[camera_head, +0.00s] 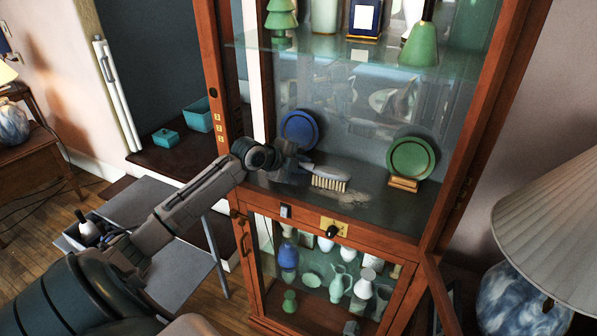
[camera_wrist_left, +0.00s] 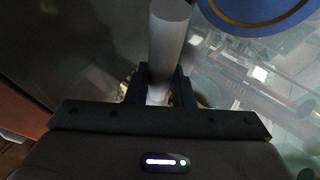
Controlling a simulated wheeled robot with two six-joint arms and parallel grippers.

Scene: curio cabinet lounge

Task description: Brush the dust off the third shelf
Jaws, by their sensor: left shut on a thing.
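My left gripper (camera_head: 293,163) reaches into the tall wooden cabinet and is shut on the handle of a brush (camera_head: 329,178). The brush has a pale grey body and cream bristles that point down at the shelf (camera_head: 385,216). I cannot tell whether the bristles touch it. A pale patch that looks like dust (camera_head: 345,193) lies around and just below the brush. In the left wrist view the brush handle (camera_wrist_left: 168,45) stands between the two dark fingers (camera_wrist_left: 160,88). My right gripper is not in view.
A blue plate (camera_head: 299,130) stands behind the gripper, and a green plate (camera_head: 411,158) on a gold stand (camera_head: 403,184) is to the brush's right. A glass shelf (camera_head: 340,50) with vases is above. Wooden posts frame the opening. A lamp (camera_head: 550,230) stands at right.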

